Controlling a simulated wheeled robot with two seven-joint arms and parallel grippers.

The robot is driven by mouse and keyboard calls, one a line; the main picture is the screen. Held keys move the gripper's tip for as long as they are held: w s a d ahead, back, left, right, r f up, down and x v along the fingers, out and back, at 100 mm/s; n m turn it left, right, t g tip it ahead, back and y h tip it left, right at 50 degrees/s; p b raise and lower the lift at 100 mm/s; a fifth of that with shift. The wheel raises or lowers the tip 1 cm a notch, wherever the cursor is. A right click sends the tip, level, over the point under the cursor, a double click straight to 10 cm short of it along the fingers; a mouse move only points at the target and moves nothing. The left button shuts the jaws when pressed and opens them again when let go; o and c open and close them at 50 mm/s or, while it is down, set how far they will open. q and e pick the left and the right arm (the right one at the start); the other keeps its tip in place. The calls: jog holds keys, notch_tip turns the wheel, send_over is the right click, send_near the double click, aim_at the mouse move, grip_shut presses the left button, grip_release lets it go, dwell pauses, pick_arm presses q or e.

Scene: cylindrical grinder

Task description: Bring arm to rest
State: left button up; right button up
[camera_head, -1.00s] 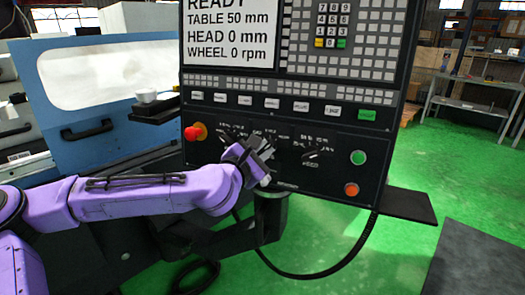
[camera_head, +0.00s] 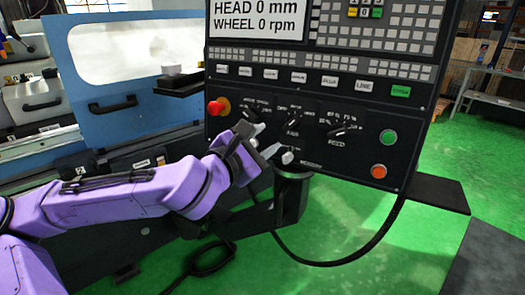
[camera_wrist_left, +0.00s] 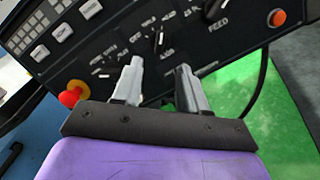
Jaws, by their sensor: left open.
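My left arm (camera_head: 110,200) is purple and reaches in from the left in the head view. Its gripper (camera_head: 272,142) is in front of the lower part of the black control panel (camera_head: 305,160), close below the left and middle rotary knobs. The two pale fingers are apart with nothing between them. In the left wrist view the open fingers (camera_wrist_left: 160,85) point at the panel, and the middle knob (camera_wrist_left: 159,40) shows beyond them. Whether a fingertip touches the panel cannot be told. My right gripper is not in view.
The panel carries a red emergency knob (camera_head: 217,106), a green button (camera_head: 388,136) and an orange button (camera_head: 378,171). A blue machine door (camera_head: 130,120) stands at left. A cable (camera_head: 345,262) hangs below the panel. Green floor at right is open, before a metal table (camera_head: 490,98).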

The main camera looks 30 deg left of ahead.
pick_arm(q)
jog(key=shift+s, duration=0.2)
dwell(0.4)
jog(key=s+d+f+m+g, duration=0.1)
jog(key=d+f+m+g, duration=0.15)
jog(key=f, duration=0.75)
jog(key=d+f+m+g, duration=0.15)
jog(key=f+m, duration=0.25)
jog(key=f, duration=0.6)
jog(key=s+d+f+m+g, duration=0.1)
jog(key=d+f+m+g, duration=0.15)
jog(key=f, duration=0.75)
jog(key=s+a+f+m+g+y, duration=0.2)
jog(key=s+a+f+m+g, duration=0.2)
jog(key=s+f, duration=0.7)
jog(key=s+a+f+m+g+y, duration=0.2)
jog(key=s+a+f+m+g, duration=0.2)
jog(key=s+a+f+m, duration=0.3)
jog(key=s+f, duration=0.5)
jog(key=s, duration=0.2)
jog(key=shift+a+y, duration=0.3)
